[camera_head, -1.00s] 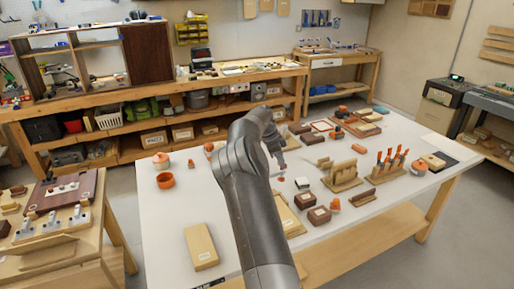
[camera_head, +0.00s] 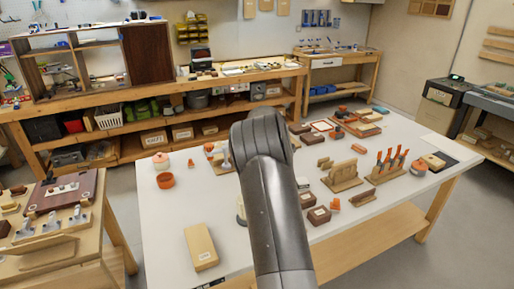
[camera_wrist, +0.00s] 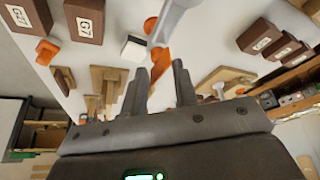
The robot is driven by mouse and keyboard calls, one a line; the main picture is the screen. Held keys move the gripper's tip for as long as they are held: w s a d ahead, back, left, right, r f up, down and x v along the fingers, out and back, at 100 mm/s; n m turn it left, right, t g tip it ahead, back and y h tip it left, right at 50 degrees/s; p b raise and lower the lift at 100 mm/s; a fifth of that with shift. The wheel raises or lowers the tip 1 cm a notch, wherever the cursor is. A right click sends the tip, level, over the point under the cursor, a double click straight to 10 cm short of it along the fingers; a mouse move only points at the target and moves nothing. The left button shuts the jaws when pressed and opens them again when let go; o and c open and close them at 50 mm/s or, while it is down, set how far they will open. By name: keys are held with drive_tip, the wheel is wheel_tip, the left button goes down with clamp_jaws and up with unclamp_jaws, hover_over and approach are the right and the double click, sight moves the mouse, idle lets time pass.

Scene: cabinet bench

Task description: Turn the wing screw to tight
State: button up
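In the wrist view my gripper (camera_wrist: 161,72) has its two dark fingers apart, with a clear gap between them. An orange part (camera_wrist: 159,61) shows in that gap, beyond or between the fingertips; I cannot tell whether a finger touches it. A light grey, lever-like piece (camera_wrist: 176,18) runs up from the orange part to the top edge. I cannot tell for sure whether either of these is the wing screw. In the head view my own arm hides the gripper and whatever is in front of it.
The white table (camera_head: 160,225) holds several brown labelled blocks, which show in the wrist view (camera_wrist: 88,18). A wooden rack (camera_head: 342,176) and orange-handled tools (camera_head: 390,158) stand at right.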

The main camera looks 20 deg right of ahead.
drive_tip(key=n+y, duration=0.1)
drive_tip(key=n, duration=0.1)
drive_tip(key=n+t, duration=0.1)
drive_tip(key=n, duration=0.2)
drive_tip(key=shift+s+d+n+y, duration=0.1)
drive_tip(key=shift+d+n+y, duration=0.05)
drive_tip(key=shift+n+y, duration=0.2)
drive_tip(key=n+y, duration=0.1)
drive_tip(key=n, duration=0.1)
drive_tip(key=n+t+y, duration=0.1)
drive_tip(key=n, duration=0.2)
drive_tip(key=shift+d, duration=0.15)
drive_tip(key=a+v, duration=0.1)
drive_tip(key=v, duration=1.1)
drive_tip(key=s+a+r, duration=0.4)
drive_tip(key=s+a, duration=0.2)
drive_tip(key=a, duration=0.3)
drive_tip(key=s+a+r, duration=0.5)
drive_tip(key=s+a, duration=0.1)
drive_tip(key=a, duration=0.3)
drive_tip(key=shift+r, duration=0.2)
drive_tip(key=shift+s+n, duration=0.1)
drive_tip(key=shift+n, duration=0.15)
